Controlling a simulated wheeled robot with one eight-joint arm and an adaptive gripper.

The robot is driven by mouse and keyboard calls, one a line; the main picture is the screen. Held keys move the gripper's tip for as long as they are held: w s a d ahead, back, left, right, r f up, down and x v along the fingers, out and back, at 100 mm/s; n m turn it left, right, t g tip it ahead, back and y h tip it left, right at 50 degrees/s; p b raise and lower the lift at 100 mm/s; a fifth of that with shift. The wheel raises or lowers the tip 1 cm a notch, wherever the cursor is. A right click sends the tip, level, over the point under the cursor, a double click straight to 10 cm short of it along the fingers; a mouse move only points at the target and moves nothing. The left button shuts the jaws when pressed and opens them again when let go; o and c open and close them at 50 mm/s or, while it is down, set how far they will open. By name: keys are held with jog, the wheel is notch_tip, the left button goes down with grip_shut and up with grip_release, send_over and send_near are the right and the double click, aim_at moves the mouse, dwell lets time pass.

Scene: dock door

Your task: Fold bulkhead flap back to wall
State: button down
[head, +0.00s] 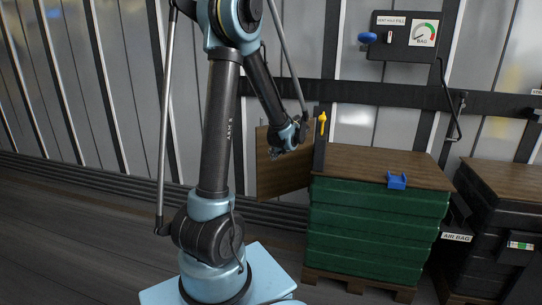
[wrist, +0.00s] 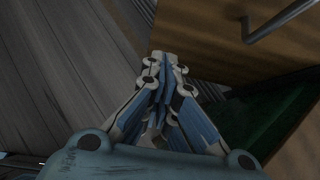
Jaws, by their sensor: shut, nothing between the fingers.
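The bulkhead flap (head: 278,180) is a brown wooden panel standing out at the left of the green crate stack, partly hidden behind my arm. In the wrist view the brown panel (wrist: 225,45) fills the upper right, with a grey bar handle (wrist: 278,20) on it. My gripper (head: 276,153) is in front of the flap's upper part in the head view. In the wrist view its fingers (wrist: 166,58) are closed together and empty, with the tips near the panel's lower left corner. I cannot tell whether they touch it.
The green crate stack (head: 375,222) has a brown top with a blue bracket (head: 397,181). A dark post with a yellow latch (head: 323,122) stands at its left back corner. A gauge panel (head: 405,36) is on the wall. Black crates (head: 500,205) stand right. Floor at left is clear.

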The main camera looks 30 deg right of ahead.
send_near(260, 161)
notch_tip(260, 161, down, 3)
jog(key=shift+w+d, duration=0.2)
jog(key=shift+w, duration=1.4)
jog(key=shift+a, duration=0.15)
